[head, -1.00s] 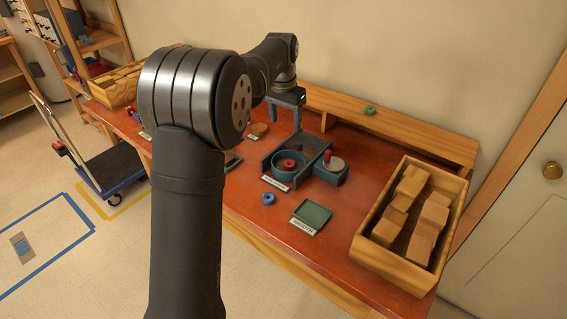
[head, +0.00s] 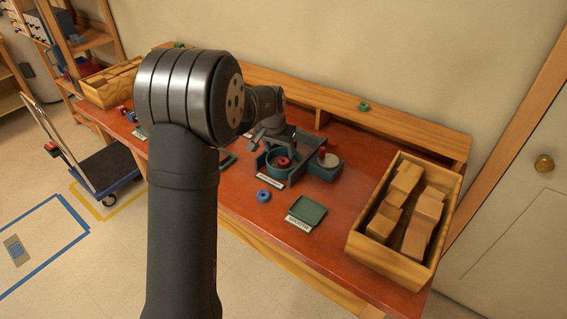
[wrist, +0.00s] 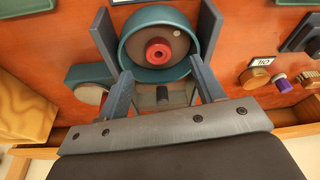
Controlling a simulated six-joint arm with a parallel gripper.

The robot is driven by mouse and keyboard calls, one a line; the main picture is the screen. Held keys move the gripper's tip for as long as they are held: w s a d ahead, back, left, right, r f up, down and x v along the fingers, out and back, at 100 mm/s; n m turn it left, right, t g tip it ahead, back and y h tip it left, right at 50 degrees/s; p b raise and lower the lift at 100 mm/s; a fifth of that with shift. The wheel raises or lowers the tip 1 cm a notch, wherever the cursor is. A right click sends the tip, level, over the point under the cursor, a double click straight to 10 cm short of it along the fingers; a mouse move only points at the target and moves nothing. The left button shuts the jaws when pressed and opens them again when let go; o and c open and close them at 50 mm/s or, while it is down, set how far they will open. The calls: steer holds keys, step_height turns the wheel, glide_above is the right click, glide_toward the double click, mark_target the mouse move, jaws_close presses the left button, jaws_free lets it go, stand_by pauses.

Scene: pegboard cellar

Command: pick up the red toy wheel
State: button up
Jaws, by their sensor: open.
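The red toy wheel (head: 284,161) sits in a round teal dish (head: 271,171) on the red-brown bench. In the wrist view the red wheel (wrist: 158,53) shows from above, with a dark hole in its middle, over a grey-brown disc inside the dish. My gripper (head: 272,141) is just behind and above the dish in the head view. In the wrist view my gripper (wrist: 162,72) is open, its two fingers apart, with the wheel beyond and between their tips. Nothing is held. I cannot tell the exact height of the fingertips over the wheel.
Upright grey-blue walls (wrist: 102,38) flank the dish. A smaller teal holder (head: 328,171) with a pale disc and a red piece adjoins it. A blue wheel (head: 264,196), a green tray (head: 307,211) and a wooden crate of blocks (head: 362,254) stand nearby. The front bench is mostly clear.

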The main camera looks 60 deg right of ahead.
mark_target(283, 160)
steer(key=shift+d+x, duration=0.15)
steer(key=shift+x, duration=1.35)
steer(key=shift+d+x, duration=0.2)
steer(key=shift+x, duration=1.3)
steer(key=shift+s+r, duration=0.1)
steer(key=shift+r, duration=0.05)
steer(key=shift+a, duration=0.1)
steer(key=shift+c, duration=0.3)
steer(key=c, duration=1.1)
steer(key=shift+o, duration=0.2)
